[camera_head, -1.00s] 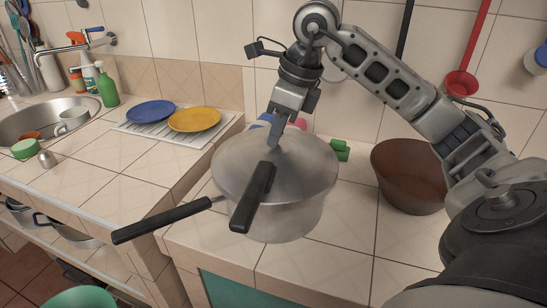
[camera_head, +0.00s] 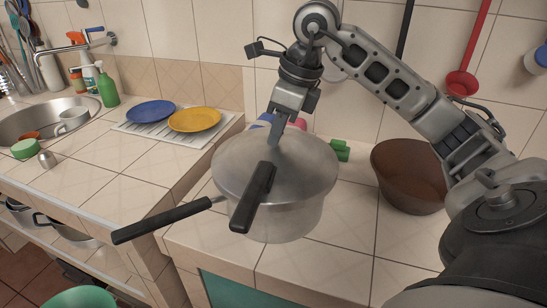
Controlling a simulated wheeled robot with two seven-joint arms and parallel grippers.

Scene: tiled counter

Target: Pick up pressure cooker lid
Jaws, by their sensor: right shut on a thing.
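The pressure cooker lid (camera_head: 305,165) is a grey metal disc with a black handle (camera_head: 253,197). It sits on the pressure cooker pot (camera_head: 300,222), whose own black handle (camera_head: 160,221) sticks out to the left. The pot stands on the tiled counter. My right gripper (camera_head: 275,137) points down at the far side of the lid's top and is shut on the lid there; the exact grip at the fingertips is hard to see. The lid looks level on the pot, and I see no clear gap. My left gripper is not in view.
A brown bowl (camera_head: 408,178) stands to the right, under my right arm. Green items (camera_head: 341,150) lie behind the cooker. A blue plate (camera_head: 151,111) and a yellow plate (camera_head: 195,119) rest on a rack (camera_head: 150,131) at left. Bare counter lies right of the cooker.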

